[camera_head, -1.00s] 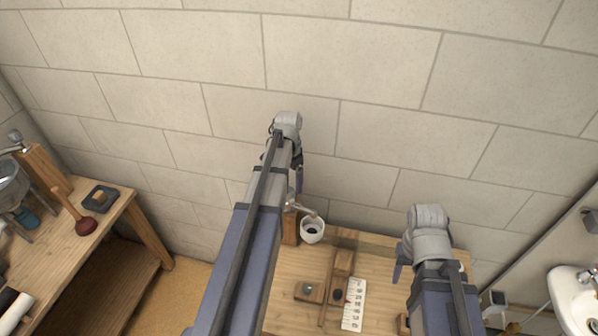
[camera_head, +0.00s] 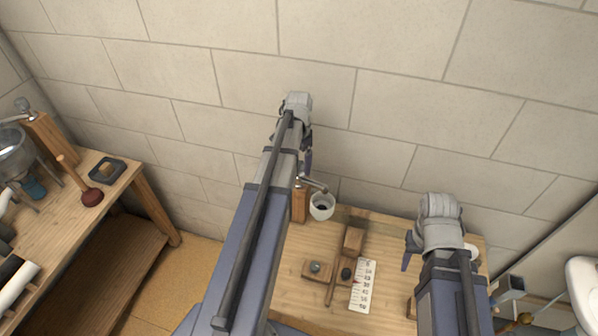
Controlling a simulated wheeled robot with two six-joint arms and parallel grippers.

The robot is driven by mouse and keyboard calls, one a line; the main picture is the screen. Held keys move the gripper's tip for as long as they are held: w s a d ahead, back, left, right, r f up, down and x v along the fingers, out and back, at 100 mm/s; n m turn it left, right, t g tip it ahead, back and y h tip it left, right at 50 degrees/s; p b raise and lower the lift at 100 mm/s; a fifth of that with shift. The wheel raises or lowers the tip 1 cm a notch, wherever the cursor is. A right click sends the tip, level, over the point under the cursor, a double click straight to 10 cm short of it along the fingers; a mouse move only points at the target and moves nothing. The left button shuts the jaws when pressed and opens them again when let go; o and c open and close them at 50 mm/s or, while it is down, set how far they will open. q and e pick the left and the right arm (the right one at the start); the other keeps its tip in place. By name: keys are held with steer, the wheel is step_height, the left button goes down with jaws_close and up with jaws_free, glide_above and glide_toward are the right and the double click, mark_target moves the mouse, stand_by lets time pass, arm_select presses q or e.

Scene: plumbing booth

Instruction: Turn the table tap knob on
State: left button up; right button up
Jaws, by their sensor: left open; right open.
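The table tap (camera_head: 313,184) stands on a wooden post (camera_head: 299,203) at the back left of the wooden table, its spout over a white cup (camera_head: 321,206). Its knob is hard to make out, close to my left arm. My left gripper (camera_head: 307,163) shows only as a dark sliver behind the wrist, above the tap and apart from it as far as I can see. My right gripper (camera_head: 407,262) shows partly at the left of its wrist, over the right part of the table. Both are open, and I see nothing held.
On the table are wooden blocks (camera_head: 353,241) and a white scale card (camera_head: 363,286). A workbench (camera_head: 110,196) at the left holds a plunger (camera_head: 92,197) and a small dark tray (camera_head: 107,171). A white basin (camera_head: 583,285) is at the right. The tiled wall is close behind.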

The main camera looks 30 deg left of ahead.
arm_select(q)
steer(key=shift+f+b, duration=0.5)
steer(key=shift+f, duration=0.45)
arm_select(e)
steer(key=shift+f, duration=0.9)
arm_select(q)
steer(key=shift+c, duration=0.4)
steer(key=c, duration=1.3)
